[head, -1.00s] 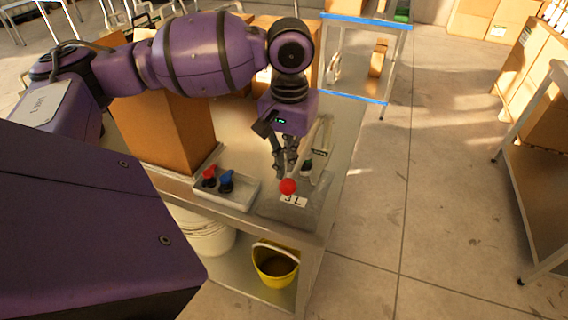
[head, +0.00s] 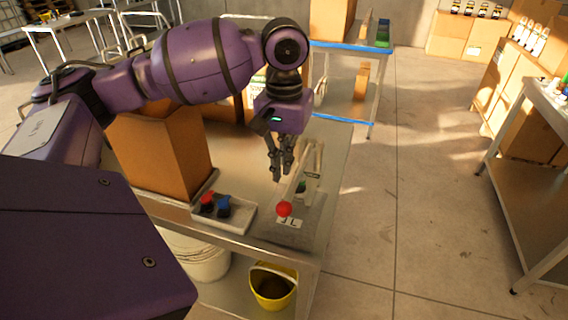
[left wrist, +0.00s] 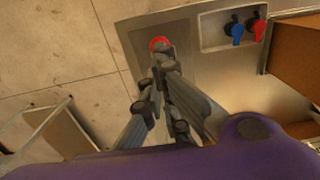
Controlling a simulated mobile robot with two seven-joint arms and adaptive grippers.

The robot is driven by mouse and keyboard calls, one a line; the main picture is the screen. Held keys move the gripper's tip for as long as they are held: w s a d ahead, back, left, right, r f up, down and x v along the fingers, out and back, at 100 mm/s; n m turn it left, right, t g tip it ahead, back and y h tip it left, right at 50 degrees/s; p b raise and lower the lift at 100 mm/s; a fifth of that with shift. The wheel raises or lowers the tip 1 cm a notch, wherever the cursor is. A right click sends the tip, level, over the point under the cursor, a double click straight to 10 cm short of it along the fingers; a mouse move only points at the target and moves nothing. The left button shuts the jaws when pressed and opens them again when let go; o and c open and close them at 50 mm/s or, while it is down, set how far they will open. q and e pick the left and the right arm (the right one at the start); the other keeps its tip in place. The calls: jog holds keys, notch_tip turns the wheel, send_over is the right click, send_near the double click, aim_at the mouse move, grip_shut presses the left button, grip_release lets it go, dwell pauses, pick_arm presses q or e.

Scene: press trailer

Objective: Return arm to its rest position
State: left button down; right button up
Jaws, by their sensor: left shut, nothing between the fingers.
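My left arm, purple with dark joint bands, reaches in from the left in the head view. Its left gripper (head: 281,176) points down above the steel worktop (head: 262,160) and is shut with nothing in it. A lever press with a red ball knob (head: 284,209) and a label on its grey base (head: 290,235) stands just in front of the gripper. The gripper is apart from the knob. In the left wrist view the fingers (left wrist: 164,62) overlap part of the red knob (left wrist: 159,43). My right gripper is not in view.
A tray (head: 238,218) with a red-topped and a blue-topped item sits left of the press. A tall cardboard box (head: 165,150) stands behind it. A yellow bucket (head: 272,285) is on the lower shelf. Blue-edged shelving (head: 345,47) stands behind.

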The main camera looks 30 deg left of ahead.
pick_arm(q)
jog(key=s+d+f+m+t+h, duration=0.1)
jog(key=s+d+f+m, duration=0.2)
jog(key=f, duration=0.5)
jog(key=s+d+f+h, duration=0.1)
jog(key=s+d+f, duration=0.35)
jog(key=f, duration=0.25)
jog(key=s+d+f+m+t+h, duration=0.1)
jog(key=s+d+f+m, duration=0.2)
jog(key=f, duration=0.5)
jog(key=s+a+f+n+y, duration=0.2)
jog(key=s+a+f, duration=0.15)
jog(key=s, duration=0.55)
jog(key=s+a+f+n+y, duration=0.15)
jog(key=s+a, duration=0.25)
jog(key=s, duration=0.4)
jog(key=w+d+f+t, duration=0.2)
jog(key=w+f+t, duration=0.1)
jog(key=f, duration=0.3)
jog(key=w+d+f+t, duration=0.3)
jog(key=w+f+t, duration=0.1)
jog(key=f, duration=0.3)
jog(key=shift+w+f+h, duration=0.15)
jog(key=shift+w+h, duration=0.3)
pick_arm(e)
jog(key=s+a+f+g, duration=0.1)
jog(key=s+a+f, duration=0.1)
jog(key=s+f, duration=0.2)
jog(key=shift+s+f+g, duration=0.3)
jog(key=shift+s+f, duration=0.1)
